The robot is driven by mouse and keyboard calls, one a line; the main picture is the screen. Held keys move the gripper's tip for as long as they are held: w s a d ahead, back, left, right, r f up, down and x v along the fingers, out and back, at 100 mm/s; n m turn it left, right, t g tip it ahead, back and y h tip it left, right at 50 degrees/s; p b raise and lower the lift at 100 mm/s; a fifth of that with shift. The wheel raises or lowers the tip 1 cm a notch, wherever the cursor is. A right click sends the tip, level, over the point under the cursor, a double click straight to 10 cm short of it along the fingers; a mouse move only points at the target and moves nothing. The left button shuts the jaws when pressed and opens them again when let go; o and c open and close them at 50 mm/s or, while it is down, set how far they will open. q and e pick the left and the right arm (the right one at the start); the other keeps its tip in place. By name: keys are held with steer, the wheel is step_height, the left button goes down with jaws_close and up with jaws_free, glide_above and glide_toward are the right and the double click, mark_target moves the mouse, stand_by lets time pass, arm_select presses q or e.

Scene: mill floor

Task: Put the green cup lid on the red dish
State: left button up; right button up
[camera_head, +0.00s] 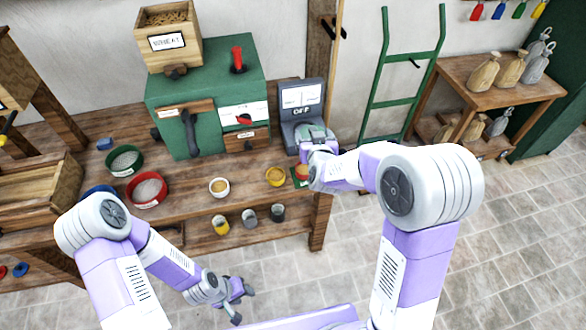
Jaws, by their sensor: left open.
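My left gripper (243,306) is open and empty, low in front of the bench and over the stone floor. My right gripper (315,141) is at the bench's right end, in front of the grey scale; its fingertips are too unclear to tell whether it is open or shut. I cannot tell whether that green piece is the cup lid. No other green lid shows clearly.
A green mill (205,88) and the scale (301,98) stand behind.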

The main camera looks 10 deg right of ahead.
steer(key=w+d+f+m+g+h+b, duration=0.1)
steer(key=w+f+m+g+h+b, duration=0.1)
steer(key=w+f+m+h, duration=0.3)
steer(key=f+b, duration=0.1)
steer(key=f, duration=0.4)
steer(key=w+a+f+m+g+h+b, duration=0.1)
steer(key=f, duration=0.5)
steer(key=w+f+m+g+h+b, duration=0.1)
steer(key=f, duration=0.5)
steer(key=shift+w+a, duration=0.25)
steer(key=shift+a, duration=0.15)
steer(key=shift+f+b, duration=0.35)
steer(key=shift+f, duration=0.25)
steer(key=o, duration=0.9)
steer(key=shift+o, duration=0.4)
